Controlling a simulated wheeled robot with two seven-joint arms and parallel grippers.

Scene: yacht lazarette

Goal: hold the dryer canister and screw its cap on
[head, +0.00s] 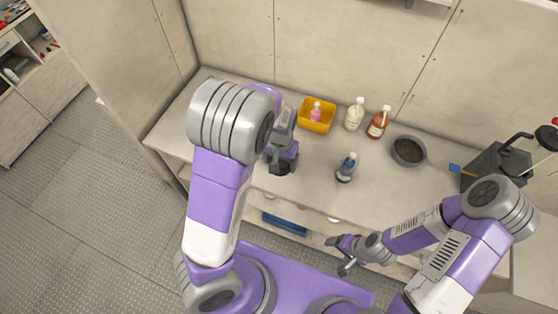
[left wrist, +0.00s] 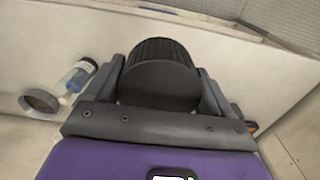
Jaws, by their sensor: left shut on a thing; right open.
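The dryer canister (head: 347,168) stands upright on the counter, with a clear blue body, a dark base and a pale neck that looks uncapped. It also shows in the left wrist view (left wrist: 77,78), to the left of my fingers and apart from them. My left gripper (head: 283,160) is shut on the black ribbed cap (left wrist: 160,75), which sits between its two fingers. In the head view the cap (head: 281,169) is partly hidden under the gripper. I cannot tell whether it touches the counter. My right gripper (head: 346,256) is open and empty, in front of the counter's front edge.
A yellow bin (head: 316,126) with a pink bottle, a white bottle (head: 355,114) and a brown bottle (head: 378,123) stand along the back. The counter around the canister is clear.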

